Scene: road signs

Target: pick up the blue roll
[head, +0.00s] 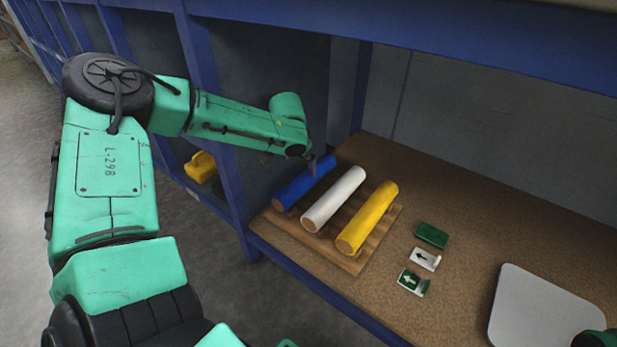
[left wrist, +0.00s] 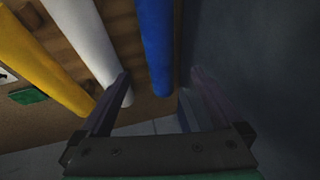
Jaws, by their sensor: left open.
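The blue roll (head: 304,184) lies on a wooden slatted rack at the left end of the shelf, left of a white roll (head: 334,199) and a yellow roll (head: 368,217). My left gripper (head: 313,168) is over the far part of the blue roll, and the arm hides some of the view there. In the left wrist view the open fingers (left wrist: 160,74) point toward the rack, with the blue roll (left wrist: 156,45) showing between them. The white roll (left wrist: 82,40) is just beyond the left finger. I see nothing held. My right gripper is not clearly visible.
The rack (head: 350,264) sits by the shelf's blue front edge. Small green and white sign boxes (head: 424,258) stand to its right, then a grey panel (head: 545,310). A blue upright and a dark wall are close on the left. A yellow object (head: 200,167) is below.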

